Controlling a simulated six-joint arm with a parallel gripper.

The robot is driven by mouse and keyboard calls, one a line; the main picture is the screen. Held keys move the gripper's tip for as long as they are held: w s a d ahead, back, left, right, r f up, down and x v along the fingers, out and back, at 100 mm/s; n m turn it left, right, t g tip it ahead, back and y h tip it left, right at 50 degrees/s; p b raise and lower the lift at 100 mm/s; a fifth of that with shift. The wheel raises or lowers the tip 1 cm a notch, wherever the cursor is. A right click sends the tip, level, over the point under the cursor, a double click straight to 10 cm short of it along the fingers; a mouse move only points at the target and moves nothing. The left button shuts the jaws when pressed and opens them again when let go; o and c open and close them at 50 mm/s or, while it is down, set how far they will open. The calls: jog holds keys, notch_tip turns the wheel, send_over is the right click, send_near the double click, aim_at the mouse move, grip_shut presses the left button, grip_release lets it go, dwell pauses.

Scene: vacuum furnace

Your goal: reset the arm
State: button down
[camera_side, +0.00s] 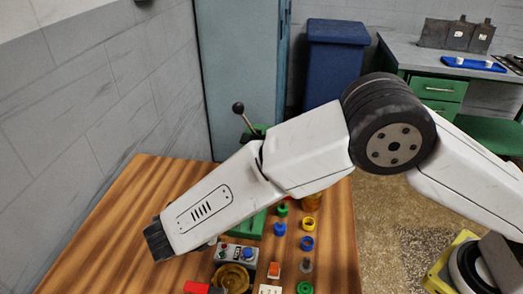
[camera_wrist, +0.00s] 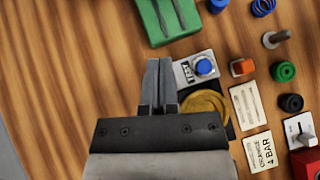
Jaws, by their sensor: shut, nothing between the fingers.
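My gripper (camera_wrist: 159,64) shows in the wrist view with its two grey fingers together and nothing between them. It is over the wooden table (camera_wrist: 60,70), and its fingers overlap the left edge of a small panel with a blue button (camera_wrist: 203,66) and a round brass-coloured piece (camera_wrist: 205,103). I cannot tell the height of the fingertips above them. In the side view my white arm reaches from the right across the table. The fingers are not clearly visible there.
A green block (camera_wrist: 168,18) stands beyond my fingers. A lever with a black knob (camera_side: 238,107) rises behind my arm. An orange switch (camera_wrist: 242,67), a green ring (camera_wrist: 283,71), a black ring (camera_wrist: 291,103) and label cards (camera_wrist: 247,107) lie right. The table's left side is clear.

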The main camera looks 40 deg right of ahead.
jog(key=shift+s+a+r, duration=0.1)
jog(key=shift+r, duration=0.05)
jog(key=s+d+r+m+g+y, duration=0.2)
jog(key=d+m, duration=0.4)
jog(key=d, duration=0.3)
jog(key=s+d+r+m+g+y, duration=0.1)
jog(key=d+m+g+y, duration=0.15)
jog(key=d+m, duration=0.45)
jog(key=s+d+r+m+t+y, duration=0.2)
jog(key=s+d+m+y, duration=0.2)
jog(key=s+d+m, duration=0.6)
jog(key=d+m, duration=0.1)
jog(key=d, duration=0.2)
jog(key=shift+d+r, duration=0.2)
jog(key=shift+d, duration=0.2)
